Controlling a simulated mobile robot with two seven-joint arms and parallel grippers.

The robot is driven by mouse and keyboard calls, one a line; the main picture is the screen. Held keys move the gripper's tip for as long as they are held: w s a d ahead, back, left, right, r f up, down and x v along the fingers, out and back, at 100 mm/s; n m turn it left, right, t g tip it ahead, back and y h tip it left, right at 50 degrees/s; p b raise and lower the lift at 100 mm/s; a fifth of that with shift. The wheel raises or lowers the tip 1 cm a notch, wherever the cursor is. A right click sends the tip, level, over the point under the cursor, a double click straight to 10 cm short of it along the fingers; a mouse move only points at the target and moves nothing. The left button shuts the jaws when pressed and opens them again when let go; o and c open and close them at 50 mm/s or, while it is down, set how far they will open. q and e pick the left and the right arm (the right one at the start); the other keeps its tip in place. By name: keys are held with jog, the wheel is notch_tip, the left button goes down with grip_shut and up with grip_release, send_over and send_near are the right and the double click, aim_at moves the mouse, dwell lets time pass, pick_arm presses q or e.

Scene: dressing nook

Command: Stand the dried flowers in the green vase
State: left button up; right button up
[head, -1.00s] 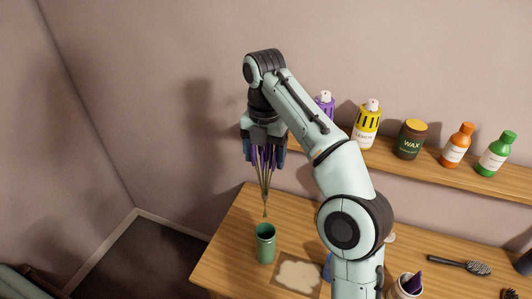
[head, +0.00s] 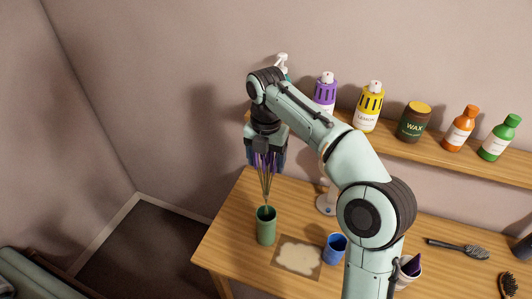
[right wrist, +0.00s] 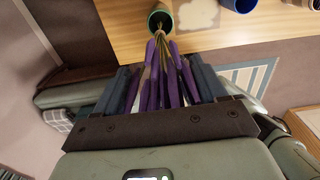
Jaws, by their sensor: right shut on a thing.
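The green vase (head: 266,228) stands upright near the left end of the wooden table, its mouth facing up. My right gripper (head: 266,160) is above it, shut on the dried flowers (head: 266,185), with purple heads between the fingers and thin stems hanging down. The stem tips meet the vase mouth; I cannot tell how deep they reach. In the right wrist view, the stems of the flowers (right wrist: 167,62) run from my gripper (right wrist: 165,85) to the mouth of the vase (right wrist: 160,20). My left gripper is out of view.
A pale stained mat (head: 297,257) and a blue cup (head: 335,247) are right of the vase. A wall shelf (head: 440,160) with several bottles is behind my arm. The table's left edge is close to the vase.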

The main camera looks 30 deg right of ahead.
aim_at(266, 183)
jog(key=shift+s+f, duration=0.15)
jog(key=shift+f, duration=0.7)
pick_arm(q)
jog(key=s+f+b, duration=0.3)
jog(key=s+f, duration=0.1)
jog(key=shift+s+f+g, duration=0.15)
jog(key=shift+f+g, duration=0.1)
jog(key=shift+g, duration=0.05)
pick_arm(e)
jog(key=shift+f, duration=3.75)
jog(key=o, duration=1.5)
jog(key=r+p, duration=0.1)
jog(key=r, duration=0.3)
jog(key=r+p, duration=0.1)
jog(key=r, duration=0.3)
jog(key=r+p, duration=0.1)
jog(key=r, duration=0.3)
jog(key=shift+w+p, duration=0.3)
jog(key=shift+p, duration=0.1)
jog(key=shift+s+r, duration=0.1)
jog(key=shift+r, duration=0.6)
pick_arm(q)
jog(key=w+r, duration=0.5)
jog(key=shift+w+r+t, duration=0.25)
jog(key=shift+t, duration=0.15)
pick_arm(e)
jog(key=shift+s, duration=0.1)
